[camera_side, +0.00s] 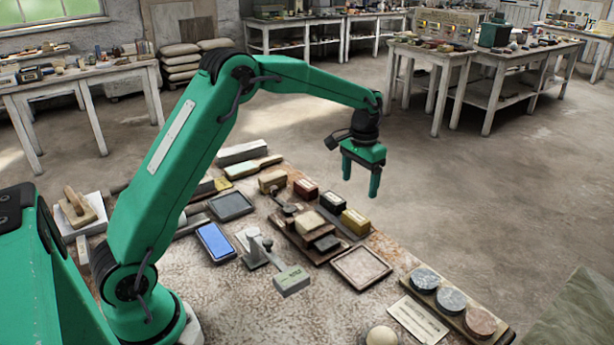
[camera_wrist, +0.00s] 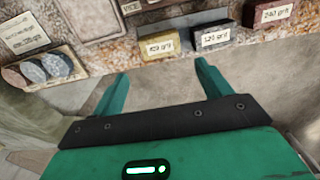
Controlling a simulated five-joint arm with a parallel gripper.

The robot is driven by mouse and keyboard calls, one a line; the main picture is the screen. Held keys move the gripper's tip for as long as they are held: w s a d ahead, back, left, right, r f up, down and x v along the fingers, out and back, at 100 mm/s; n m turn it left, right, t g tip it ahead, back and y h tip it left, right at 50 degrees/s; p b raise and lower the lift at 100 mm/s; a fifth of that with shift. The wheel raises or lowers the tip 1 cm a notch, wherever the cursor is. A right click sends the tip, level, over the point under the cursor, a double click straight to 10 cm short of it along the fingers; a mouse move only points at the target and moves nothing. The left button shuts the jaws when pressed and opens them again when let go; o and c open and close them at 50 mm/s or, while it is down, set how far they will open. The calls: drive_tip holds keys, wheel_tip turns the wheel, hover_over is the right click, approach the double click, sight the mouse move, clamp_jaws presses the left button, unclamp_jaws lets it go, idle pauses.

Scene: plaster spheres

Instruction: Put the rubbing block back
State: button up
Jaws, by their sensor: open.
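My gripper (camera_side: 360,184) is open and empty, held in the air above the back right part of the table; its fingers (camera_wrist: 161,68) also show in the wrist view. Three labelled blocks stand in a row: a yellow one (camera_side: 355,222), a black one (camera_side: 333,203) and a dark red one (camera_side: 305,188). In the wrist view, the yellow (camera_wrist: 160,44), black (camera_wrist: 214,37) and red (camera_wrist: 274,14) blocks lie beyond the fingers, with grit labels. A grey-green block (camera_side: 291,281) with a label lies on the table apart from them. I cannot tell which is the rubbing block.
A wooden holder (camera_side: 300,241) bears a beige block (camera_side: 310,222) and a dark block (camera_side: 326,243).

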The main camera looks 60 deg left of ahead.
drive_tip(key=s+d+r+t, duration=0.3)
drive_tip(key=s+r, duration=1)
drive_tip(key=s, duration=0.2)
drive_tip(key=s+d+f+t, duration=0.1)
drive_tip(key=s+d+t, duration=0.1)
drive_tip(key=s, duration=1.5)
drive_tip(key=shift+t, duration=0.3)
